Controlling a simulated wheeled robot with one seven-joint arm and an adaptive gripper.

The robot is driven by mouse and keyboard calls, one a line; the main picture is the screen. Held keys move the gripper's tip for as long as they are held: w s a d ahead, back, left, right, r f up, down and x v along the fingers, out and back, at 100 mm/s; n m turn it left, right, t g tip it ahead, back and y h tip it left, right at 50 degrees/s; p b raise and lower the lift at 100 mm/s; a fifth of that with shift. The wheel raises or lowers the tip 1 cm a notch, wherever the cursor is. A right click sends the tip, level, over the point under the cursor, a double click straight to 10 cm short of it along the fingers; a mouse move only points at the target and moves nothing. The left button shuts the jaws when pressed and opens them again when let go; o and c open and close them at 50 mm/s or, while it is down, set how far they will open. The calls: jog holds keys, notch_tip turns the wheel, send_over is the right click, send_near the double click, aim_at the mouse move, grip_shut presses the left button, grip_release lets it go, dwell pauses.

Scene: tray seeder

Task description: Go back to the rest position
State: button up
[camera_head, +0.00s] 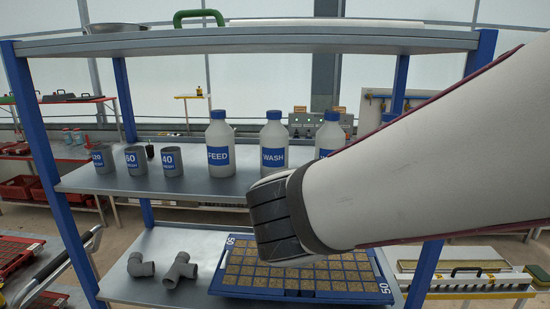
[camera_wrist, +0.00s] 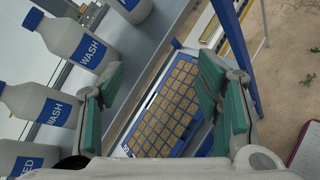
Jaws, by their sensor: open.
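My gripper (camera_wrist: 158,75) shows in the wrist view with its two green-padded fingers wide apart and nothing between them. Beyond the gap lies the blue seed tray (camera_wrist: 118,152) with brown cells. In the head view my white arm reaches in from the right in front of the shelf rack, and its dark end joint hides part of the middle shelf and the tray's back edge. The gripper fingers cannot be made out there. The tray (camera_head: 384,290) lies on the lower shelf.
A FEED bottle (camera_head: 219,150), a WASH bottle (camera_head: 273,145) and a partly hidden bottle (camera_head: 330,132) stand on the middle shelf (camera_head: 200,186), near my arm. Grey cups (camera_head: 137,162) stand left. Pipe fittings (camera_head: 180,271) lie below. Blue posts (camera_head: 43,155) frame the rack.

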jog(key=s+d+f+m+g, duration=0.3)
jog(key=s+d+m+g, duration=0.2)
jog(key=s+d+m, duration=0.4)
jog(key=s+a+m+y, duration=0.3)
jog(key=s+m+y, duration=0.4)
jog(key=m, duration=0.5)
jog(key=shift+a+f+g, duration=0.3)
jog(key=shift+a, duration=0.05)
